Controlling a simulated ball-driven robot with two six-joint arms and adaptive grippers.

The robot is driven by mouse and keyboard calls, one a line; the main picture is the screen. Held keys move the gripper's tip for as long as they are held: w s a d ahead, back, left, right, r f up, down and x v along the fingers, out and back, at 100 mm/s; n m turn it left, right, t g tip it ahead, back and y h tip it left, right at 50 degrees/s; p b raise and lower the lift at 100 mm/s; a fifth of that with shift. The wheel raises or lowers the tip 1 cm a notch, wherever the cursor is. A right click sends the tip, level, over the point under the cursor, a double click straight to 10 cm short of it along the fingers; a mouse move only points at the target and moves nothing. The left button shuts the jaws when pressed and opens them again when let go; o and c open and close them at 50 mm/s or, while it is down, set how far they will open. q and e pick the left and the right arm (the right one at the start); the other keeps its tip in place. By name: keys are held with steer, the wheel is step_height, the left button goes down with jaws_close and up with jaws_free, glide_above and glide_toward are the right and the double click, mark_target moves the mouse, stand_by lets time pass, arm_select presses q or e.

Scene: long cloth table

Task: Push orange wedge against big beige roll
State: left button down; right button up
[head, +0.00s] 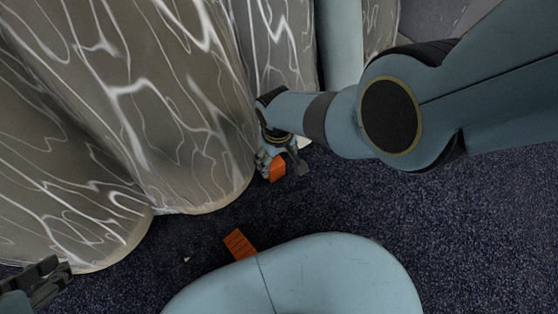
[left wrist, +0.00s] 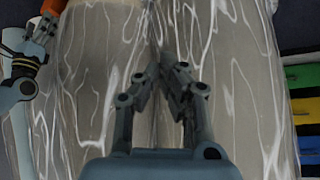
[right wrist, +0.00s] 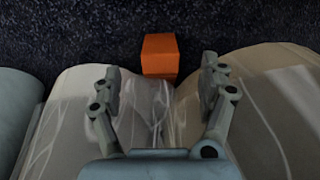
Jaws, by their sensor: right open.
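The orange wedge (head: 277,168) is on the dark carpet at the foot of the draped cloth, partly covered by my right gripper (head: 283,158). In the right wrist view the wedge (right wrist: 160,55) lies beyond and between the open fingertips (right wrist: 161,72), not gripped. It also shows at the top left of the left wrist view (left wrist: 53,6). My left gripper (head: 48,280) is at the lower left; in its wrist view the fingertips (left wrist: 160,68) are together with nothing seen between them. I cannot make out a separate big beige roll; only rounded grey-beige folds show.
Large grey-beige marbled cloth folds (head: 170,100) hang to the floor at left. A ribbed orange piece (head: 239,244) lies on the carpet in front of my base. Green (left wrist: 303,80) and other coloured items stand at right in the left wrist view. Carpet at right (head: 470,220) is clear.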

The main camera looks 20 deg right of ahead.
steer(key=f, duration=0.1)
arm_select(q)
step_height(320, 180, down, 5)
steer(key=s+t+b, duration=0.2)
steer(key=t+b, duration=0.2)
steer(key=t, duration=0.1)
arm_select(e)
glide_above(278, 179)
step_height(278, 179, down, 4)
steer(key=shift+f, duration=0.25)
step_height(278, 179, down, 3)
steer(key=b, duration=0.2)
steer(key=shift+b, duration=0.3)
step_height(278, 179, down, 2)
steer(key=shift+f+b, duration=0.1)
steer(key=shift+b, duration=0.75)
arm_select(q)
steer(key=w+d+r+m+t+h, duration=0.1)
steer(key=w+r+t, duration=0.3)
steer(key=r, duration=0.4)
steer(key=w+d+r+m+t+h, duration=0.1)
steer(key=w+r+t+h, duration=0.1)
steer(key=r, duration=0.7)
steer(key=w+d+r+m+t+h, duration=0.1)
steer(key=w+r+t, duration=0.4)
steer(key=r, duration=0.3)
steer(key=shift+w+d+r+t, duration=0.25)
steer(key=shift+w+t, duration=0.1)
steer(key=shift+t, duration=0.45)
